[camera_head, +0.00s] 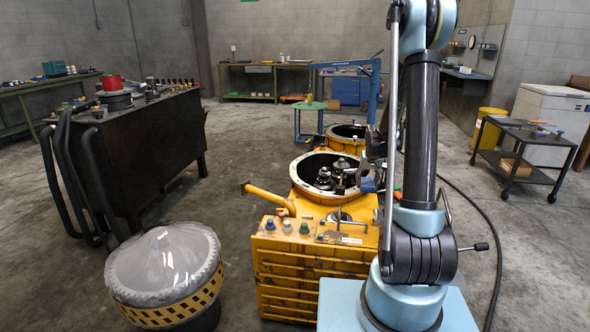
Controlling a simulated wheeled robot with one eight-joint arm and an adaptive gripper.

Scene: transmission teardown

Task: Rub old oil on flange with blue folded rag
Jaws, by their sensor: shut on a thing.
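The yellow transmission housing (285,270) stands in the middle, its round opening ringed by a pale flange (301,187). Dark gears and shafts (333,178) show inside the opening. My gripper (369,171) is at the right side of the flange, partly hidden behind my own arm. It is shut on the blue folded rag (368,186), which hangs low at the flange's right edge. I cannot tell whether the rag touches the metal. Old oil on the flange is too small to make out.
A covered drum (165,265) with a yellow-black band stands front left. A dark bench (150,135) with parts is behind it. A second yellow housing (345,132) and a blue hoist (375,75) are behind. A black cart (520,150) stands right.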

